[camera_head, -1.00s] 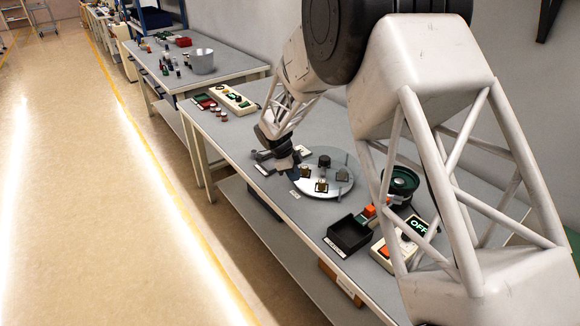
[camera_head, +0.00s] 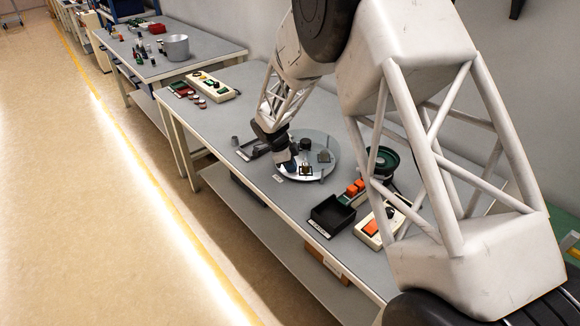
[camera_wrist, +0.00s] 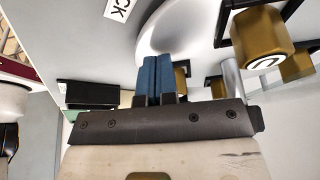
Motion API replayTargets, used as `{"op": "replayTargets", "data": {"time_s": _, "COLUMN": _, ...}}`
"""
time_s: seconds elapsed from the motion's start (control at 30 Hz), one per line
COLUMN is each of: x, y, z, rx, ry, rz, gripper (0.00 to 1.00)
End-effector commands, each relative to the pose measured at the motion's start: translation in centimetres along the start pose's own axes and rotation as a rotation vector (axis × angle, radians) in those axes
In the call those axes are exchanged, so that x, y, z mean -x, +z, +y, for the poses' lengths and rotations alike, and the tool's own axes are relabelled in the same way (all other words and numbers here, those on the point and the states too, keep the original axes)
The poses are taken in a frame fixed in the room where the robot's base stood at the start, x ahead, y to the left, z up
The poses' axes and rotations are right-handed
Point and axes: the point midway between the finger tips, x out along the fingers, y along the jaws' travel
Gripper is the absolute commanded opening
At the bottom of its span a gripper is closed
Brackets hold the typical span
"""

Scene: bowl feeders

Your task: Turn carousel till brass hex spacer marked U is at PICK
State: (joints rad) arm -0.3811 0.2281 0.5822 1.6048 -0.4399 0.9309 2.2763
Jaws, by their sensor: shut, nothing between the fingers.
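The carousel (camera_head: 318,176) is a pale round disc on the bench with a dark centre knob (camera_head: 305,144). Brass hex spacers stand in dark square holders on it. In the wrist view a near spacer (camera_wrist: 262,40) shows a rotated mark on a white disc, perhaps U; I cannot read it surely. Another spacer (camera_wrist: 297,66) stands behind it, and one more is partly hidden behind my fingers. A label ending in "CK" (camera_wrist: 118,8) lies beside the disc. My gripper (camera_wrist: 155,80), with blue fingers, is shut and empty at the carousel's left side (camera_head: 291,166); contact cannot be told.
A black tray (camera_head: 332,215) and a control box with an orange switch (camera_head: 371,228) stand right of the carousel. A dark holder (camera_head: 255,149) lies to the left. Upright pegs (camera_wrist: 230,75) rise from the disc.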

Motion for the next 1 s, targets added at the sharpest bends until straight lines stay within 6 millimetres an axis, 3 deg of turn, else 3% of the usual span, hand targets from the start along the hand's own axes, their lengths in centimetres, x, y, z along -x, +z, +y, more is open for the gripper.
{"op": "replayTargets", "data": {"time_s": 0.57, "x": -1.0, "y": -2.6, "z": 1.1, "rx": 0.258, "ry": -0.103, "rz": 0.000, "gripper": 0.00}}
{"op": "replayTargets", "data": {"time_s": 1.0, "x": -1.3, "y": -3.3, "z": 1.2, "rx": 0.260, "ry": -0.104, "rz": 0.000, "gripper": 0.00}}
